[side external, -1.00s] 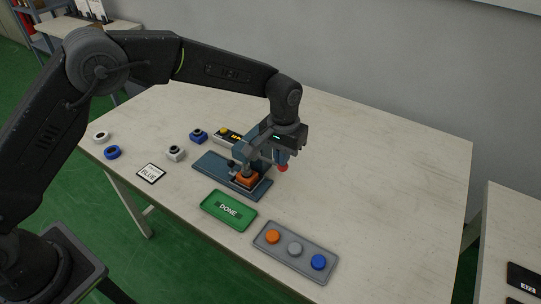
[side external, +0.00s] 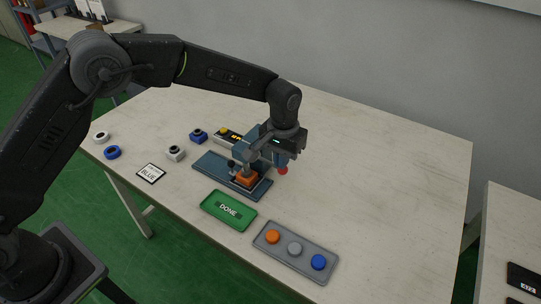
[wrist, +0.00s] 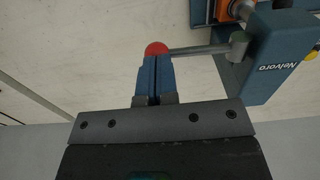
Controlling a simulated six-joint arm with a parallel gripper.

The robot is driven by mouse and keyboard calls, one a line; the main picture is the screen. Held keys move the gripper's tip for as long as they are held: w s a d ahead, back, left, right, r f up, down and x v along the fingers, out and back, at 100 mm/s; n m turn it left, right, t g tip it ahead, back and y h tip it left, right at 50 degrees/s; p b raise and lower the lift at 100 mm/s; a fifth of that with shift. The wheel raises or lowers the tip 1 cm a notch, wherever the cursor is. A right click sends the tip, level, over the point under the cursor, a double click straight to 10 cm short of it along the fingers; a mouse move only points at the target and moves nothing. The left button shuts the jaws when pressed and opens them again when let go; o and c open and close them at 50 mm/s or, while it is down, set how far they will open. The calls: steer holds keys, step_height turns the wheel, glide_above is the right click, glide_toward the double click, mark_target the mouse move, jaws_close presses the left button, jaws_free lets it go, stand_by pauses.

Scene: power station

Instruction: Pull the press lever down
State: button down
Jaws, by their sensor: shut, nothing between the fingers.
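The blue press (side external: 250,150) stands on a blue base plate (side external: 208,163), with an orange piece (side external: 244,179) under its head. Its lever is a grey rod (wrist: 205,49) ending in a red ball knob (side external: 283,171); the knob also shows in the wrist view (wrist: 156,48). My gripper (side external: 282,163) is over the knob, its blue fingers (wrist: 156,70) shut together with nothing between them. The fingertips are right against or just above the knob; I cannot tell whether they touch. My wrist hides part of the press head and lever in the side view.
In front of the press lie a green DONE tray (side external: 229,210) and a grey tray (side external: 295,252) with orange, grey and blue round pieces. A BLUE card (side external: 151,173) and several small parts lie to the left. The table's right side is clear.

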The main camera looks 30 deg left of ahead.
steer(key=shift+f, duration=0.65)
stand_by(0.3)
steer(key=shift+r, duration=3.85)
